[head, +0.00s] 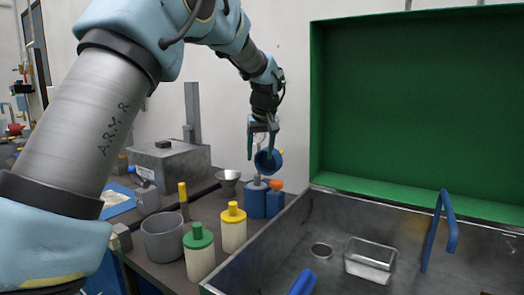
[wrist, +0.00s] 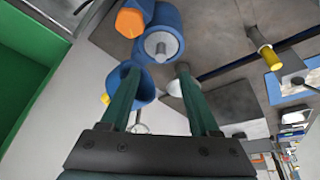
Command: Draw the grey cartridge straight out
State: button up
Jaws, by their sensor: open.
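A blue fixture (head: 254,202) stands on the bench at the wall end, with an orange knob (head: 276,185) at its right. A pale grey round piece (wrist: 160,46), apparently the grey cartridge, sits in the blue fixture; its grey top also shows in the head view (head: 257,181). A tilted blue cup-like part (head: 267,162) is above the fixture and overlaps my gripper. My gripper (wrist: 158,70) is open, its two green fingers apart and pointing toward the fixture. The blue cup-like part shows by the left finger in the wrist view (wrist: 143,90); I cannot tell whether they touch.
A green-capped jar (head: 199,255), a yellow-capped jar (head: 233,230) and a grey pot (head: 163,238) stand on the near bench. A metal bowl (head: 228,181) is left of the fixture. A deep grey basin (head: 330,215) with a green back panel (head: 420,90) lies right.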

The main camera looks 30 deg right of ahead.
aim_at(257, 176)
jog(key=p+x, duration=0.1)
jog(key=x, duration=0.8)
jog(key=shift+f+p, duration=0.15)
jog(key=shift+p, duration=0.25)
grip_shut()
dwell(0.5)
